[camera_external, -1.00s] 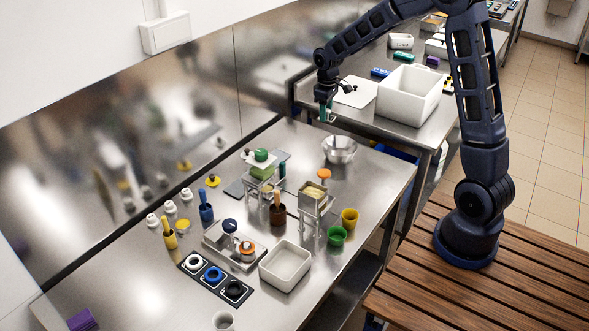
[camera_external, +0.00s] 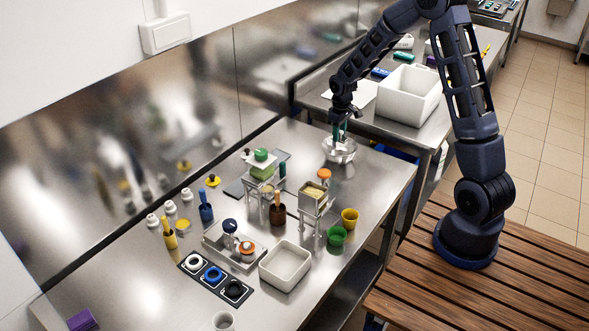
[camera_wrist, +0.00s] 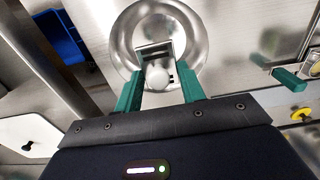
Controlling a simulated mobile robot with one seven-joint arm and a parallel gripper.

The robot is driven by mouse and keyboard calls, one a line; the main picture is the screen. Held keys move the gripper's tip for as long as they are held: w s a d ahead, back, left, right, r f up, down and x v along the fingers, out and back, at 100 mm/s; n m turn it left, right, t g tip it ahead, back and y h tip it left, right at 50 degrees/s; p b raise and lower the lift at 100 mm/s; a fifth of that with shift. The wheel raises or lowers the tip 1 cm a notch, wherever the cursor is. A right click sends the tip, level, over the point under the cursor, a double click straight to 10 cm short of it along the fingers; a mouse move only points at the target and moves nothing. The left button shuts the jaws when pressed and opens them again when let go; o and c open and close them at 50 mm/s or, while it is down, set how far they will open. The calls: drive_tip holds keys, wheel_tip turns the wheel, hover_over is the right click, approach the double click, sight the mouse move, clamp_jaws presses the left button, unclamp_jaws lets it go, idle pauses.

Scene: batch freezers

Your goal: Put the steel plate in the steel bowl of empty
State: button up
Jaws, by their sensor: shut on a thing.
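The steel bowl (camera_external: 347,158) stands on the steel counter near its far end. In the wrist view its round rim (camera_wrist: 119,40) lies under and beyond my fingertips. My gripper (camera_external: 338,138) is directly over the bowl, pointing down, its tips at about rim level. In the wrist view the green fingers of my gripper (camera_wrist: 158,82) are shut on a small grey steel piece, which I take for the steel plate (camera_wrist: 155,49). The plate shows against the bowl's inside. Whether it touches the bowl's bottom I cannot tell.
Left of the bowl, a small stand with green-topped parts (camera_external: 261,168) is close by. A large white bin (camera_external: 408,95) stands on the table behind.

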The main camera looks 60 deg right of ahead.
drive_tip(key=shift+f, duration=4.1)
drive_tip(key=shift+f, duration=0.1)
drive_tip(key=o, duration=0.7)
drive_tip(key=shift+o, duration=0.3)
